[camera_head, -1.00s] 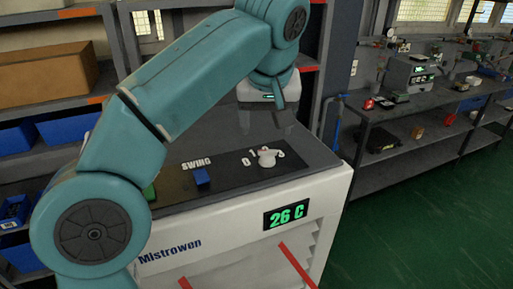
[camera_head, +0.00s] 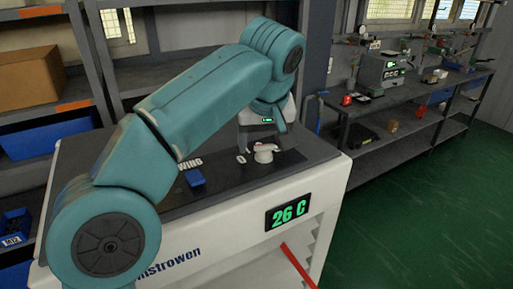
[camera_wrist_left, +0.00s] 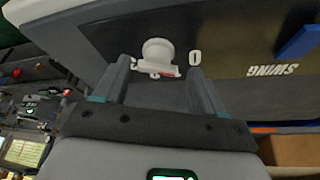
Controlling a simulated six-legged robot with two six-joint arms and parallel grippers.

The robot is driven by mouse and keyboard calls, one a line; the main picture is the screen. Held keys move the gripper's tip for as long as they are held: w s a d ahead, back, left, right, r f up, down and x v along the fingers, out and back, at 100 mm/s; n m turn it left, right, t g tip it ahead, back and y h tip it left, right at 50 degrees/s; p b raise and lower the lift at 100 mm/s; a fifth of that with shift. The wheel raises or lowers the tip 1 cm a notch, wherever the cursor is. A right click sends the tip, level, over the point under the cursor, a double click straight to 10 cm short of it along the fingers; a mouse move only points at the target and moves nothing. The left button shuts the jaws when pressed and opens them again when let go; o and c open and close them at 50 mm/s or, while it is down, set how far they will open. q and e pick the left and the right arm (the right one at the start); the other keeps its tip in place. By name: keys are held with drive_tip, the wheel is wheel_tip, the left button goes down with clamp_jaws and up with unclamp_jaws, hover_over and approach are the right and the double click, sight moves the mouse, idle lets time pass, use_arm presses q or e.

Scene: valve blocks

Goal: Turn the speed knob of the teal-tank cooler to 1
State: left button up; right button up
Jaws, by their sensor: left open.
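The white cooler (camera_head: 210,255) stands in front of me with a dark top panel and a green "26 C" display (camera_head: 288,212). Its round white knob (camera_head: 264,151) sits on the panel with white digits around it; a 0 is readable beside it. The knob also shows in the left wrist view (camera_wrist_left: 157,50), near a small red mark. Its pointer setting cannot be told. My left gripper (camera_wrist_left: 160,88) is open, its two fingers reaching toward the knob, one on each side in that view, with no clear contact. No teal tank shows. My right gripper is not in view.
A blue SWING switch (camera_head: 195,177) sits on the panel left of the knob. Shelves with a cardboard box (camera_head: 28,82) and blue bins stand at the left. A workbench (camera_head: 400,100) with equipment is at the right; the green floor before it is clear.

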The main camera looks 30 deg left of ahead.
use_arm(q)
drive_tip(key=shift+s+f, duration=0.15)
drive_tip(key=shift+w+d, duration=0.25)
drive_tip(key=shift+d, duration=0.1)
drive_tip(key=shift+w+f, duration=0.1)
drive_tip(key=shift+w, duration=0.05)
drive_tip(key=shift+a, duration=0.25)
drive_tip(key=c, duration=0.3)
drive_tip(key=shift+s, duration=0.3)
drive_tip(key=c, duration=0.5)
drive_tip(key=shift+w+d, duration=0.1)
drive_tip(key=shift+d, duration=0.15)
drive_tip(key=shift+c, duration=1.2)
drive_tip(key=shift+a, duration=0.1)
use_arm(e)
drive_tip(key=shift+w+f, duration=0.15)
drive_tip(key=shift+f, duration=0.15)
